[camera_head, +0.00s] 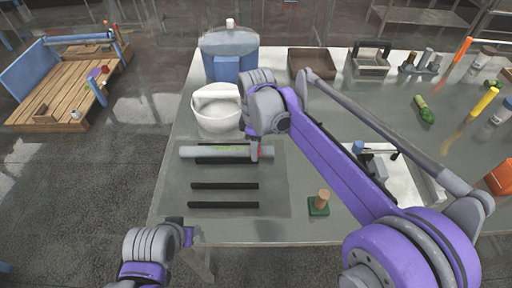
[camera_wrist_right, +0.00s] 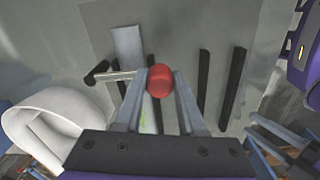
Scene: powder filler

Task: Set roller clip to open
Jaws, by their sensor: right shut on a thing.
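A grey roller (camera_head: 212,152) lies across the mat at the left of the table, with a green mark on it. A red knob (camera_wrist_right: 160,80) sits between the fingertips of my right gripper (camera_wrist_right: 157,76), which is shut on it. A thin bar runs from beside the knob to a dark end piece (camera_wrist_right: 97,73) on the left in the wrist view. In the head view, my right gripper (camera_head: 256,150) points down at the roller's right end and partly hides it. I cannot tell the clip's setting. My left gripper (camera_head: 180,232) is low at the left, away from the roller; its jaw opening is unclear.
A white bowl (camera_head: 215,112) stands just behind the roller, close to my right gripper. A blue-grey pot (camera_head: 230,50) and a brown tray (camera_head: 312,64) are farther back. Black bars (camera_head: 225,186) lie in front. A green-based wooden peg (camera_head: 320,204) stands front right.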

